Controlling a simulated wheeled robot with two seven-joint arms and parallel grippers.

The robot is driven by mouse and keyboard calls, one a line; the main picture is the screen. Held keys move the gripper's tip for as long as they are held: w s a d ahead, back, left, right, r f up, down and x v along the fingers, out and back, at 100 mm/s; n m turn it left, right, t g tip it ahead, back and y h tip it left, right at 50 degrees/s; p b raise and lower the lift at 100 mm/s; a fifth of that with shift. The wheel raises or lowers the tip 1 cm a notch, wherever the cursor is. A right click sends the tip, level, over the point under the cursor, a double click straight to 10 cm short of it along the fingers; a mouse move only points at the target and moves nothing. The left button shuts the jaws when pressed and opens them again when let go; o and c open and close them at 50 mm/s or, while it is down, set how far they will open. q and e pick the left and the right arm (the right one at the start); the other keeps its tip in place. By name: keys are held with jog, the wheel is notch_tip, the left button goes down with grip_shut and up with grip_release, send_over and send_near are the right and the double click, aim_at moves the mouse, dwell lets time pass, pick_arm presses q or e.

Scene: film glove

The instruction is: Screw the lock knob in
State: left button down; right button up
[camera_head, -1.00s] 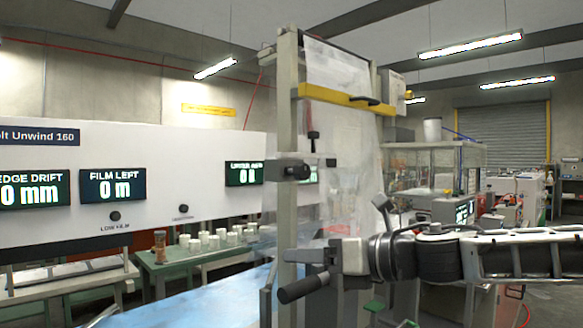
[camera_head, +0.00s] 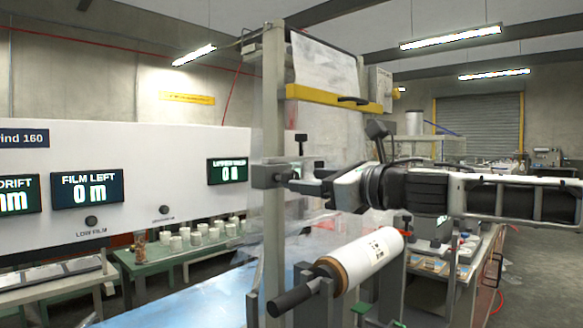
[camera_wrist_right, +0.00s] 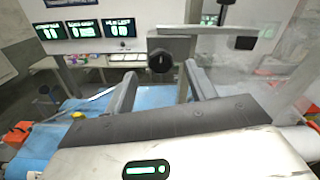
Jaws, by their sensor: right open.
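The lock knob (camera_wrist_right: 160,61) is a small dark round knob on a grey clamp block in the right wrist view. The clamp (camera_head: 266,176) sits on the upright post in the head view, where the knob cannot be made out clearly. My right gripper (camera_head: 300,186) is level with the clamp, coming in from the right. In the wrist view its two fingers (camera_wrist_right: 160,72) are apart, one on each side of the knob's line. Nothing is held between them. I cannot tell whether they touch the knob. My left gripper is not in view.
A white film roll (camera_head: 365,258) on a black-ended shaft lies below my right arm. The upright post (camera_head: 274,100) and hanging film (camera_head: 330,72) are close by. A yellow bar (camera_head: 335,97) crosses above. A green table (camera_head: 135,262) with several white cups stands at left.

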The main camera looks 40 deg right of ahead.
aim_at(294, 178)
jog(key=w+p, duration=0.2)
jog(key=w, duration=0.1)
jog(key=w+p, duration=0.1)
jog(key=w, duration=0.1)
jog(key=shift+a+r, duration=0.1)
jog(key=shift+a, duration=0.15)
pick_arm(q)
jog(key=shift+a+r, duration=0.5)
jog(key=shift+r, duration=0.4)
pick_arm(e)
jog(key=shift+w, duration=0.45)
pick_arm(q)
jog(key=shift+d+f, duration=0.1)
pick_arm(e)
jog(key=c, duration=1)
